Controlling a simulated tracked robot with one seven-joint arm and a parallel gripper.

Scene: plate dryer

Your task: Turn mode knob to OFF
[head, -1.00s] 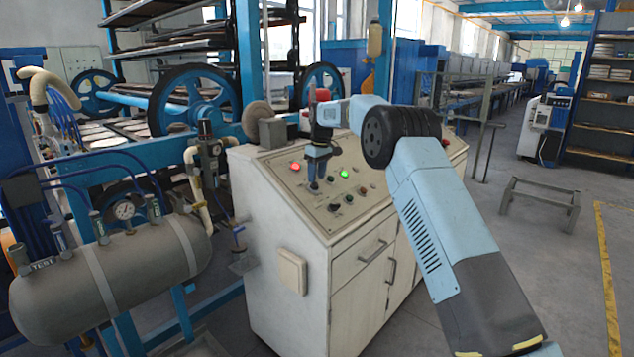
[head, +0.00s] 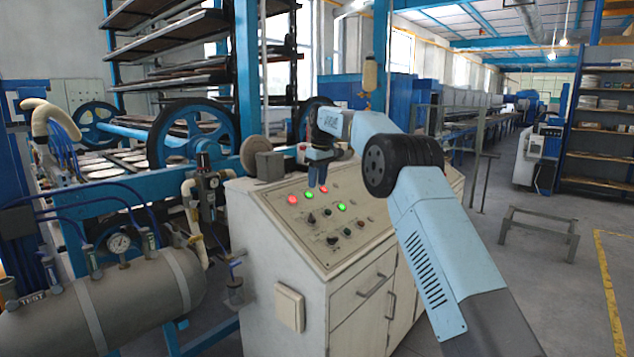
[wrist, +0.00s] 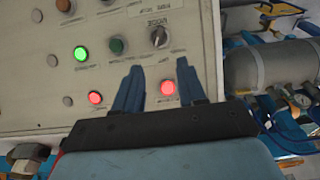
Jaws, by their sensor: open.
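The sloped control panel (head: 365,212) carries lit buttons and dark rotary knobs. A dark knob (head: 311,218) sits below the lights on the panel's left part. A second dark knob (head: 332,240) sits lower on the panel. My gripper (head: 318,184) is open and empty above the panel's upper left, apart from the knobs. Its two blue fingers (wrist: 160,70) show in the wrist view.
Lit buttons stand around the knobs, including a red one (head: 292,199) and a green one (head: 341,207). A grey tank (head: 110,295) with a gauge and hoses stands left of the cabinet. A grey box (head: 270,166) stands behind the panel's left end.

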